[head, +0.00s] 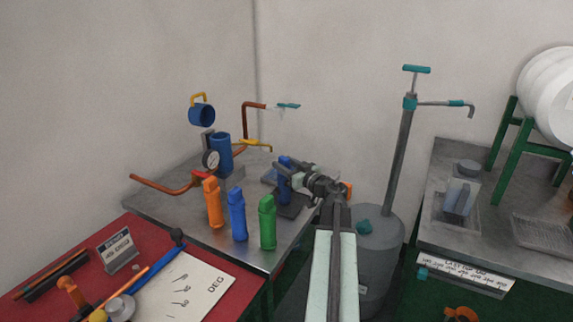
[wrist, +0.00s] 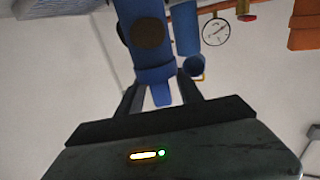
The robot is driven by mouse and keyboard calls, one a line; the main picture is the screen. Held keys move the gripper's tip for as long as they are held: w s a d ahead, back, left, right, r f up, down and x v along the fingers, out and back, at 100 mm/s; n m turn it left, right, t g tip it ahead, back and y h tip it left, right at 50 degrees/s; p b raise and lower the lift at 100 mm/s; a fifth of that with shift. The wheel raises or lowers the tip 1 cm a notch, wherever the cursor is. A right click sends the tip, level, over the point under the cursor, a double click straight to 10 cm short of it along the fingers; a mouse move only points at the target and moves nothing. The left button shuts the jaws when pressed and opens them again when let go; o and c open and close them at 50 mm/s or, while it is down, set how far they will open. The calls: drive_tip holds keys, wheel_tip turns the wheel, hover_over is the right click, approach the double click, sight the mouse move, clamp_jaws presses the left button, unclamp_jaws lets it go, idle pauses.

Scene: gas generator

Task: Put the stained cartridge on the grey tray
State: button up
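The stained cartridge is blue with a round dark brown stain on its side. In the wrist view the cartridge (wrist: 152,60) sits between my two fingers (wrist: 160,88), which close on its narrow end from both sides. In the head view the cartridge (head: 285,188) is upright at the right end of the steel bench, partly hidden by my gripper (head: 284,170). A dark grey flat tray (head: 293,209) lies beneath or just behind it. I cannot tell whether the cartridge touches the tray.
Orange (head: 213,203), blue (head: 238,215) and green (head: 267,223) cartridges stand at the bench's front. A blue cylinder (head: 221,152) with a gauge (head: 211,160) and copper pipes is behind. A grey pump drum (head: 376,245) stands right of my arm. A red table (head: 75,225) is front left.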

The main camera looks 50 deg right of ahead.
drive_tip(key=shift+r, duration=0.1)
drive_tip(key=shift+s, duration=0.3)
drive_tip(key=s, duration=1.1)
drive_tip(key=shift+a, duration=0.4)
